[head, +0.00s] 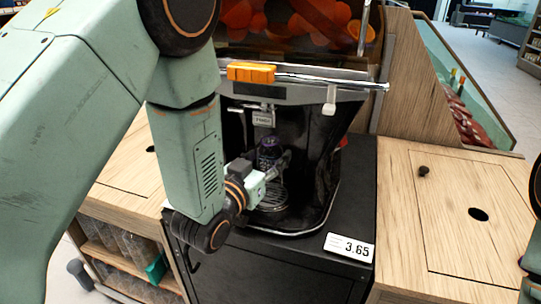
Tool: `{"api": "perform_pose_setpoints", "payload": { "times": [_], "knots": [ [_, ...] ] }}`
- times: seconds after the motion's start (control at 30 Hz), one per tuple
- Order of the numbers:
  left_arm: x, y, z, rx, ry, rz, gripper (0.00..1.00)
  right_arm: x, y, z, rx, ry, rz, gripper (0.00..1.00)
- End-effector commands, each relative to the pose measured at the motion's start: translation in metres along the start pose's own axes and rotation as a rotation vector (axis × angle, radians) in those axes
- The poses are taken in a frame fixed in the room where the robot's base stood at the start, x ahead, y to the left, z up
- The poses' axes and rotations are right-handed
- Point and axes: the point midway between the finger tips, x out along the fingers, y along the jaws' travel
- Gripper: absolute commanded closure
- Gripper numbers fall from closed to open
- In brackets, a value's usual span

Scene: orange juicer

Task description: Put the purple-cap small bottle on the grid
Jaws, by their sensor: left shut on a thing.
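The purple-cap small bottle (268,153) is dark and upright inside the black bay of the juicer, below the tap. My left gripper (274,166) reaches into the bay from the left and is shut on the bottle. The round slatted grid (273,198) lies at the bottom of the bay, below the bottle. My gripper hides part of the bottle and of the grid. I cannot tell whether the bottle's base touches the grid. My right gripper is not in view; only parts of my right arm show at the right edge.
The juicer's tap (263,117) hangs just above the bottle. The bay has dark side walls close by. A price tag reading 3.65 (349,247) sits on the black cabinet's front edge. A wooden counter (440,225) on the right is mostly clear.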

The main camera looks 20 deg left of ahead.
Motion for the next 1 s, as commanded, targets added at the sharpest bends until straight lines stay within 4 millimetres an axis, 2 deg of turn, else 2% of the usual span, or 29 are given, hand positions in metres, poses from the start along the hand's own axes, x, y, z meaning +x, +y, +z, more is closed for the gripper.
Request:
{"api": "perform_pose_setpoints", "payload": {
  "times": [0.17, 0.2, 0.43, 0.83, 1.0],
  "knots": [
    [0.0, 0.0, 0.005, 0.0, 0.0, 0.0, 0.73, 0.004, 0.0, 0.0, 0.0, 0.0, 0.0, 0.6],
    [0.0, 0.0, 0.005, 0.0, 0.0, 0.0, 0.46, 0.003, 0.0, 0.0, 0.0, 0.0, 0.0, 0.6],
    [0.001, 0.0, 0.004, 0.0, 0.0, 0.0, 0.27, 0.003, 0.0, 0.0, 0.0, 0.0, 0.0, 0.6],
    [0.003, 0.0, -0.001, 0.0, 0.0, 0.001, 0.27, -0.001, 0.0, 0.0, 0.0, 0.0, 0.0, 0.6],
    [-0.025, 0.0, 0.0, -0.002, -0.005, 0.0, 0.27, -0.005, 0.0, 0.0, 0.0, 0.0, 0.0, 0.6]
  ]
}}
